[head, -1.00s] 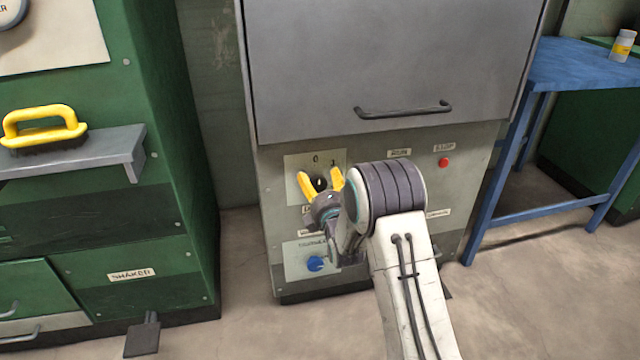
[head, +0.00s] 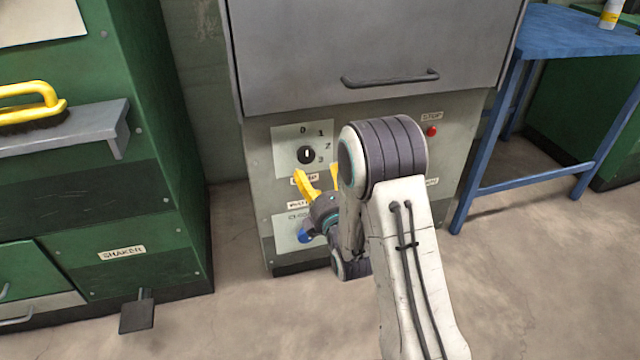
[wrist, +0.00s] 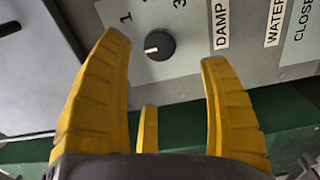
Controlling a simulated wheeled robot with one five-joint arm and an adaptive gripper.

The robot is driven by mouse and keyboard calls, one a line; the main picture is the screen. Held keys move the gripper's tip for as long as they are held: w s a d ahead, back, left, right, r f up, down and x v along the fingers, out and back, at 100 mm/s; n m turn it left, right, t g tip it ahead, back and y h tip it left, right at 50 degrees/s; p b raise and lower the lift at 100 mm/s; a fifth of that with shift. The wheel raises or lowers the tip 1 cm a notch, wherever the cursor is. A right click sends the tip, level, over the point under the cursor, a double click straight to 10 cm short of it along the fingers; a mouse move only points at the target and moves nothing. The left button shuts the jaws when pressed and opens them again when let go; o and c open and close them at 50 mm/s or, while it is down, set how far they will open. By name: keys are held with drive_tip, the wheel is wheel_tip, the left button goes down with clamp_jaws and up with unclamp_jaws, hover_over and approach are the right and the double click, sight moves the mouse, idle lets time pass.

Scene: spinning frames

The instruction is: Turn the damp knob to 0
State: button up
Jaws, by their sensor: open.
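The black damp knob (head: 306,155) sits on a pale plate with the marks 0, 1, 2 and 3 on the grey machine. Its white pointer points up, toward the 0. In the wrist view the knob (wrist: 160,45) shows beyond my fingers, beside the DAMP label (wrist: 222,25); there the pointer faces left and the 0 is not visible. My gripper (head: 318,176) is open and empty, just below the knob and apart from it. Its yellow fingers (wrist: 165,55) are spread in the wrist view. My arm hides part of the panel.
A blue knob (head: 306,236) sits lower on the panel, partly behind my gripper. A red STOP button (head: 432,131) is at the right. A dark handle (head: 390,78) crosses the cover above. A green cabinet (head: 180,170) stands left, a blue table (head: 565,45) right.

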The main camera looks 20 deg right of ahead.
drive_tip(key=shift+s, duration=0.8)
